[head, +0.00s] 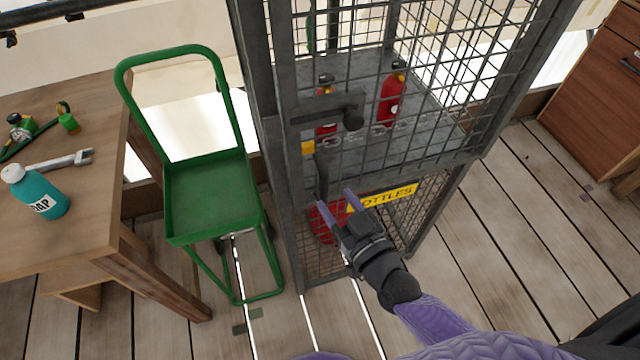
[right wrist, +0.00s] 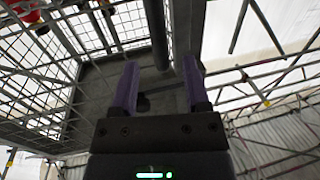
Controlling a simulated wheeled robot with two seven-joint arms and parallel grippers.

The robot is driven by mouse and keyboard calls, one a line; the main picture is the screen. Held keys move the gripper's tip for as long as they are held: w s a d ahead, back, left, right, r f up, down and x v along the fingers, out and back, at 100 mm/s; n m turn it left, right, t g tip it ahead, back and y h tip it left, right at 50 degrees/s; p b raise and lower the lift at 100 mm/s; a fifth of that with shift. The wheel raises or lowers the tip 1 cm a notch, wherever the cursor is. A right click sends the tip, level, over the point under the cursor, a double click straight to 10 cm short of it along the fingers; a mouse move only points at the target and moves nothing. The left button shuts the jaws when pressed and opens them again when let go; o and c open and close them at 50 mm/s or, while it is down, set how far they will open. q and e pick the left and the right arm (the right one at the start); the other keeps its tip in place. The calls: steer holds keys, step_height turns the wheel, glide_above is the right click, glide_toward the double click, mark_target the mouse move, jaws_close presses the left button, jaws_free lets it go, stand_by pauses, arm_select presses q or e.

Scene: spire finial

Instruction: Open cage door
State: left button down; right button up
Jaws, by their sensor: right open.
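The grey metal cage (head: 380,150) stands in the middle of the head view, with mesh walls and a yellow label that ends in "OTTLES". A dark handle or latch bar (head: 325,107) crosses its left front post, with a rounded end. Red bottles (head: 391,98) stand on a shelf behind the mesh. My right gripper (head: 340,201) is open in front of the cage's lower left front, below the latch. In the right wrist view its two purple fingers (right wrist: 160,85) are apart, with dark cage parts beyond them. I cannot tell whether they touch the cage. My left gripper is not in view.
A green trolley (head: 208,190) stands close left of the cage. A wooden table (head: 90,190) at the left holds a teal soap bottle (head: 42,193) and a wrench (head: 62,160). A wooden cabinet (head: 595,85) is at the far right. Plank floor right of the cage is clear.

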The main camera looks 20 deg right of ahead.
mark_target(327, 189)
steer(key=x, duration=0.5)
steer(key=shift+w+b, duration=0.1)
steer(key=shift+b, duration=0.3)
jaws_close()
stand_by(1.0)
